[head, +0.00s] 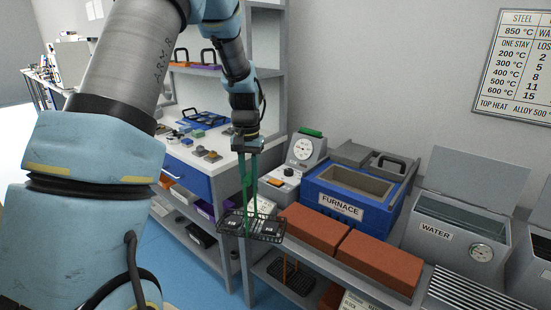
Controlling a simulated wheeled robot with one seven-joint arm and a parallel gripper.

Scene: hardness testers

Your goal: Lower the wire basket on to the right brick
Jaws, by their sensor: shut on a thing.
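The wire basket (264,235) is dark mesh with a few small dark pieces in it. It hangs level below my gripper (247,148), under long green uprights (246,190). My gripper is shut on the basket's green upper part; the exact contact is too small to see. The right brick (378,262) is a flat orange-red block on the bench, its top bare. The left brick (317,229) lies between it and the basket. In the picture the basket is at the left brick's left end, apart from the right brick.
The blue furnace (345,201) stands behind the bricks, with a dial tester (305,152) to its left. The water tank (452,232) is at right, beside a ribbed grey rack (470,290). A white-topped bench (225,160) with small parts stands behind my gripper.

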